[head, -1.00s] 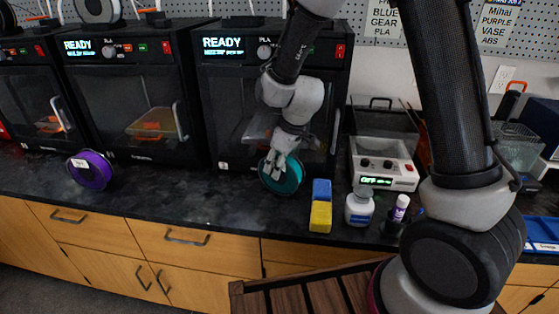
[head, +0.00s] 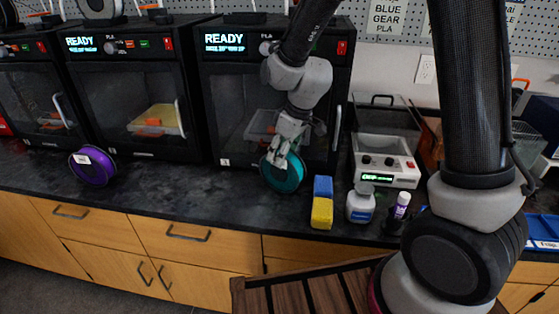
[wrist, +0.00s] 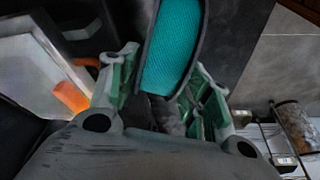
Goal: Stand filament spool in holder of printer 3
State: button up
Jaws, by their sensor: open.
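The teal filament spool (head: 290,176) stands on its rim on the dark counter, in front of the rightmost printer (head: 228,112). My gripper (head: 281,153) is open at the spool's upper left part. In the wrist view, the teal spool (wrist: 172,45) lies between the two spread fingers of my gripper (wrist: 163,95), with small gaps seeming to show beside it; contact is hard to tell. A purple spool (head: 91,166) stands farther left, before the middle printer (head: 117,98). A white spool (head: 100,7) sits above the middle printer. No printer number is legible.
A blue and yellow sponge pair (head: 322,203), a white bottle (head: 360,204) and a glue stick (head: 399,207) stand close to the right of the spool. A white control box (head: 386,160) is behind them. The counter between the two lower spools is clear.

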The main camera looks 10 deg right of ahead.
jog(key=v, duration=0.8)
jog(key=shift+r, duration=0.1)
jog(key=shift+s+d+r, duration=0.1)
jog(key=shift+d+r, duration=0.05)
jog(key=s+d+r+m+t+h, duration=0.1)
jog(key=s+d+r+m, duration=0.3)
jog(key=s+d, duration=0.6)
jog(key=s+d+r+m+t+h, duration=0.1)
jog(key=s+d+r+m, duration=0.4)
jog(key=s+d, duration=0.6)
notch_tip(320, 180, up, 2)
jog(key=shift+r, duration=0.2)
jog(key=shift+o, duration=0.2)
jog(key=shift+s+d+m+h, duration=0.2)
jog(key=shift+s+m+h, duration=0.1)
jog(key=shift+s, duration=0.1)
jog(key=shift+f, duration=0.1)
